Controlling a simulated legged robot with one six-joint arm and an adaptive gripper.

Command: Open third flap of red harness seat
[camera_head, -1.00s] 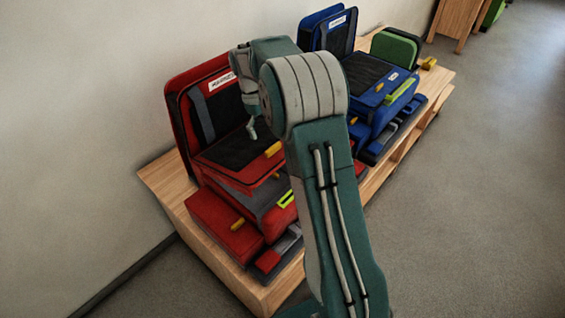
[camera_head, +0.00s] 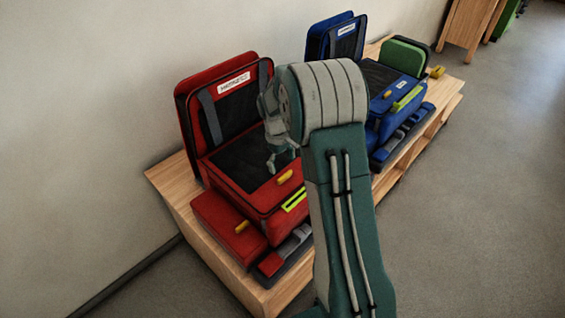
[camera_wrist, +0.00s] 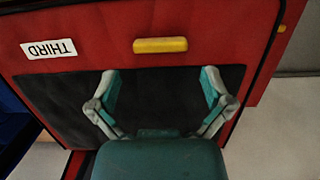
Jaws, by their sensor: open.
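The red harness seat (camera_head: 270,223) stands on a wooden bench, its back panel (camera_head: 240,107) upright with a white label. In front of that panel lies a flat red flap with a black panel and a yellow tab (camera_head: 285,177). In the wrist view a red flap (camera_wrist: 100,58) fills most of the picture, with a "THIRD" label (camera_wrist: 49,49) upside down and a yellow tab (camera_wrist: 160,45). My gripper (camera_wrist: 160,92) is open and empty, its fingers pointing toward the tab across the black panel. In the head view my gripper (camera_head: 280,150) is over the flat flap, partly hidden by my arm.
A second yellow tab (camera_head: 242,226) sits on a lower red side part. Grey floor (camera_head: 480,220) on the right is clear. A wall is behind.

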